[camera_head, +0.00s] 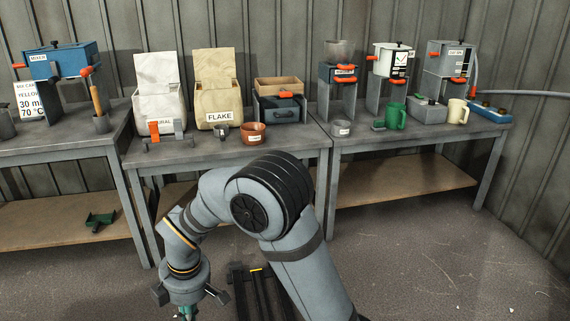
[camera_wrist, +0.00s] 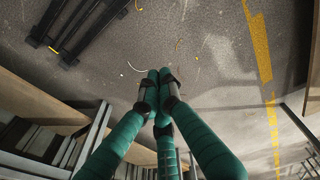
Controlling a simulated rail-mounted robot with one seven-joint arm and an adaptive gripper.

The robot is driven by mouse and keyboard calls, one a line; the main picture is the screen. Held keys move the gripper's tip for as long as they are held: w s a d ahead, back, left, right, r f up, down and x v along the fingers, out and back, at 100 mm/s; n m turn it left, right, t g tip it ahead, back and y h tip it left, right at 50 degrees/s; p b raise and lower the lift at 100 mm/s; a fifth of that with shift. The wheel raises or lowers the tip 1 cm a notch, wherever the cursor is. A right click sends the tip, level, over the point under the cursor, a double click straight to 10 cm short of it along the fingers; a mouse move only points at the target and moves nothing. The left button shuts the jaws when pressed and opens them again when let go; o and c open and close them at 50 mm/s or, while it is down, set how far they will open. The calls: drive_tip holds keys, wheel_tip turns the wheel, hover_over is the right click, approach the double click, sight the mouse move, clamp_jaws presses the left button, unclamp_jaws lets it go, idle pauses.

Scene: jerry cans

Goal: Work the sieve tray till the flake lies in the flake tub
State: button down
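The sieve tray seems to be the wooden-rimmed box (camera_head: 279,85) on a blue-grey stand (camera_head: 283,108) with an orange handle, on the middle table. A tan sack labelled FLAKE (camera_head: 218,90) stands left of it. A reddish-brown tub (camera_head: 252,133) sits in front, near the table edge; its label is too small to read, and I cannot tell whether it is the flake tub. My gripper (camera_head: 187,312) hangs low in front of the tables, away from all of these. In the wrist view its green fingers (camera_wrist: 156,82) are drawn together with nothing between them.
A white sack (camera_head: 159,85), a small grey cup (camera_head: 221,131) and a grey tub (camera_head: 340,129) stand nearby. A green mug (camera_head: 396,117), a cream mug (camera_head: 457,112) and machines fill the right table. A blue mixer (camera_head: 62,62) is far left. The floor in front is mostly open.

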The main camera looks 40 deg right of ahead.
drive_tip(key=w+d+r+n+p, duration=0.1)
drive_tip(key=w+d+r+p, duration=0.3)
drive_tip(key=r+p, duration=0.9)
drive_tip(key=w+d+r+n+g+p, duration=0.1)
drive_tip(key=w+d+r+p, duration=0.3)
drive_tip(key=d+r+p, duration=0.6)
drive_tip(key=w+d+r+n+h+p, duration=0.1)
drive_tip(key=w+d+r+p, duration=0.3)
drive_tip(key=r+p, duration=1.2)
drive_tip(key=d+n, duration=0.1)
drive_tip(key=d, duration=0.3)
drive_tip(key=shift+r, duration=0.3)
drive_tip(key=shift+d, duration=0.1)
